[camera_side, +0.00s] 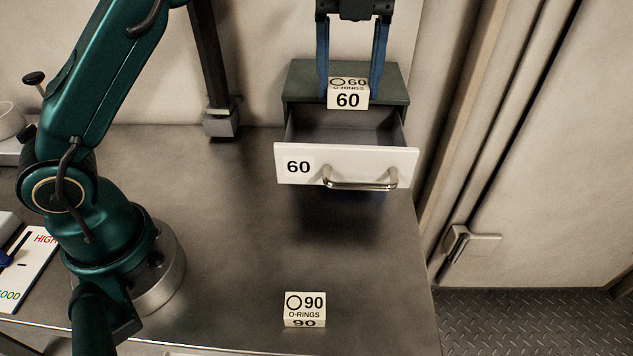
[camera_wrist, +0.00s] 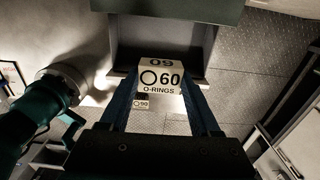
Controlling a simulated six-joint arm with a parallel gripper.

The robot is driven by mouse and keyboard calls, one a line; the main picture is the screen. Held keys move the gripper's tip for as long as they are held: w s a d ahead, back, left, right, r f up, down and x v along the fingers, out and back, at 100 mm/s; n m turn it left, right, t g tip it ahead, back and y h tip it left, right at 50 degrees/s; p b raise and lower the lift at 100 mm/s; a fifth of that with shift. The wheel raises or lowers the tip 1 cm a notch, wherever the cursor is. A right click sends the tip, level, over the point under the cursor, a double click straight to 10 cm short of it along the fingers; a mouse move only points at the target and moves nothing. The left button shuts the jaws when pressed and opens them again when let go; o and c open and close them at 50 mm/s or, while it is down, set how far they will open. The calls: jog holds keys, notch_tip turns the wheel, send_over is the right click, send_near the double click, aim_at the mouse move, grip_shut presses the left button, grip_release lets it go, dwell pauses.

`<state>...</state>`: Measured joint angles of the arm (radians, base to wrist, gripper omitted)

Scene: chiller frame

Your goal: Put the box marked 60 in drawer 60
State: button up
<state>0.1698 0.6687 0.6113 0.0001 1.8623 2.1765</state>
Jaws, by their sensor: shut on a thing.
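The white box marked 60 (camera_side: 348,97) is held between the blue fingers of my gripper (camera_side: 350,85). My gripper is shut on it, above the back part of the open drawer 60 (camera_side: 345,165). The drawer is pulled out of its dark green cabinet (camera_side: 385,78) and its inside looks empty where visible. In the wrist view the box (camera_wrist: 160,78) sits between my fingertips (camera_wrist: 160,90), with the open drawer (camera_wrist: 165,38) beyond it. The exact height of the box over the drawer is hard to tell.
A white box marked 90 (camera_side: 304,309) sits on the metal table (camera_side: 230,240) near its front edge. A dark post (camera_side: 212,70) stands left of the cabinet. A gauge card (camera_side: 35,255) lies at far left. The middle of the table is clear.

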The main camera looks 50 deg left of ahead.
jog(key=shift+f, duration=5)
jog(key=shift+f, duration=0.15)
jog(key=o, duration=1.4)
jog(key=shift+o, duration=0.2)
